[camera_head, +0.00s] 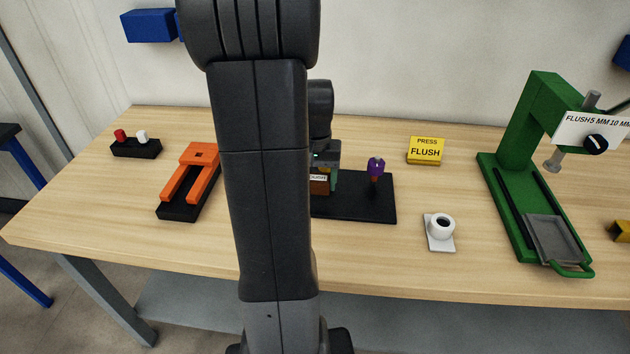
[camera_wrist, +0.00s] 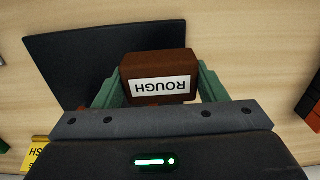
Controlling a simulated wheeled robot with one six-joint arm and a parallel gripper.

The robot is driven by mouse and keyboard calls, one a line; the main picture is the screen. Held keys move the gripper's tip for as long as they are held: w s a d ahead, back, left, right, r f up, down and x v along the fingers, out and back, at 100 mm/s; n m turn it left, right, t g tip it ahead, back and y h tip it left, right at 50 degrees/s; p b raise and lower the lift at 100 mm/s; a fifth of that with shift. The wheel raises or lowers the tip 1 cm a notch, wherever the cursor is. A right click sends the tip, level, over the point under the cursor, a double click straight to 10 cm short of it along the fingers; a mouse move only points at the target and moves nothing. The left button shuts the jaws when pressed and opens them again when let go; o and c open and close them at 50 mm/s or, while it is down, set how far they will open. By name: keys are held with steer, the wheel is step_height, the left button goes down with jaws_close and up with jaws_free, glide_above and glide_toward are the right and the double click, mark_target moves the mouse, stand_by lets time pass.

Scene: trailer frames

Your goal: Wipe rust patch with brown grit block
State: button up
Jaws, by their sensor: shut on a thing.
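My gripper (camera_wrist: 158,84) is shut on the brown grit block (camera_wrist: 153,63), with one green finger on each side of it. The block has a white label reading ROUGH, upside down in the wrist view. In the head view my gripper (camera_head: 326,168) and the block (camera_head: 319,189) are partly hidden behind my arm, over the dark board (camera_head: 372,208). The board (camera_wrist: 75,52) lies beneath the block in the wrist view. I cannot clearly make out a rust patch. Whether the block touches the board cannot be told.
A purple-headed post (camera_head: 376,168) stands on the board. An orange fork-shaped piece (camera_head: 192,173) on a black base is left. A yellow PRESS FLUSH sign (camera_head: 426,151), a white cup-like piece (camera_head: 441,228) and a green press (camera_head: 525,135) are right. Bare table lies between.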

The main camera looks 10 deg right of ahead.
steer(key=shift+r+p, duration=1.05)
steer(key=shift+r, duration=0.6)
steer(key=shift+f, duration=0.1)
